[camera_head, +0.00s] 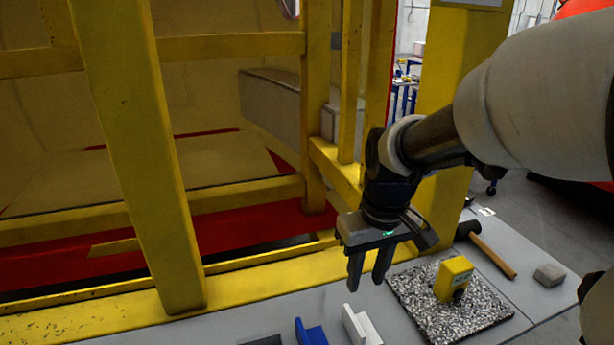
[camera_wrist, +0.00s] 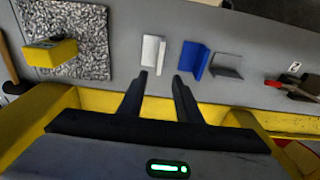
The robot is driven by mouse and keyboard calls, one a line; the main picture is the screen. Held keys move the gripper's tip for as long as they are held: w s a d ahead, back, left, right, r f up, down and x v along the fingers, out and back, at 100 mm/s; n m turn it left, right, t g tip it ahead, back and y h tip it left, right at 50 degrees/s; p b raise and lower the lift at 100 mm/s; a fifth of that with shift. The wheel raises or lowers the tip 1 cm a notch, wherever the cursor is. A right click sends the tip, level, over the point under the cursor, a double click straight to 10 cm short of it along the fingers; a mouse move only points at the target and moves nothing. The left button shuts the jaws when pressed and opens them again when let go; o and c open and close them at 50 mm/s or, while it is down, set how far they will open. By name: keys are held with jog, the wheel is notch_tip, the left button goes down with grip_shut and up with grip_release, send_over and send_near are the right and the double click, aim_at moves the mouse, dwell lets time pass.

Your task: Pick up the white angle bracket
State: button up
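The white angle bracket (camera_head: 361,325) lies on the grey table at the bottom of the head view, partly cut off by the frame edge. In the wrist view the white bracket (camera_wrist: 153,51) shows whole, just beyond the fingertips and slightly left of the middle between them. My gripper (camera_head: 367,284) is above the table near its yellow frame side, with the fingers pointing down. In the wrist view my gripper (camera_wrist: 162,75) has its two fingers apart with nothing between them. It does not touch the bracket.
A blue angle bracket (camera_wrist: 194,59) and a grey one (camera_wrist: 227,66) lie right of the white one in the wrist view. A speckled mat (camera_head: 420,318) carries a yellow block (camera_head: 453,278). A hammer (camera_head: 490,251) and grey block (camera_head: 549,275) lie beyond. Yellow frame posts (camera_head: 140,150) stand left.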

aim_at(354, 320)
jog(key=f+b, duration=0.1)
jog(key=f, duration=0.4)
jog(key=w+f+b, duration=0.1)
jog(key=f, duration=0.5)
jog(key=f+b, duration=0.1)
jog(key=f, duration=0.5)
jog(key=shift+w+a, duration=0.3)
jog(key=shift+a, duration=0.05)
grip_shut()
